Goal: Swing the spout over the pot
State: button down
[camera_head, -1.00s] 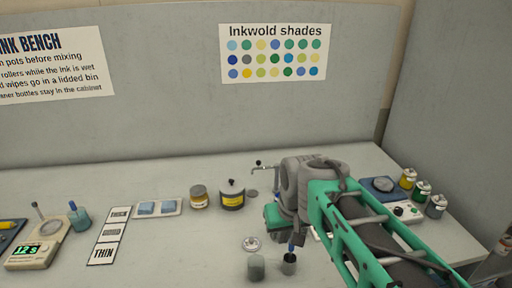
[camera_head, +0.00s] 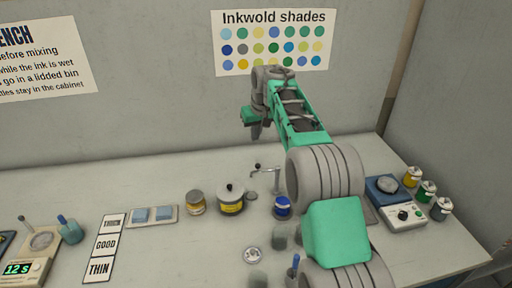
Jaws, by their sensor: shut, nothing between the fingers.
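The spout (camera_head: 267,169) is a thin grey metal tap with a dark knob at its left end, standing near the middle of the bench. A small blue pot (camera_head: 282,209) stands just in front of the spout's right end. Which pot is meant I cannot tell. My gripper (camera_head: 256,136) is shut and empty, raised above and behind the spout, apart from it. My arm hides what lies to the right of the blue pot.
A small grey disc (camera_head: 251,196) lies below the spout. Grey cups (camera_head: 279,237) stand in front. A white device (camera_head: 401,216) and several small bottles stand right.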

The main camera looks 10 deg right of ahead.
notch_tip(320, 180, down, 9)
jog(key=p, duration=0.2)
jog(key=shift+s+f+p, duration=0.2)
jog(key=shift+s+p, duration=0.1)
jog(key=shift+s, duration=0.1)
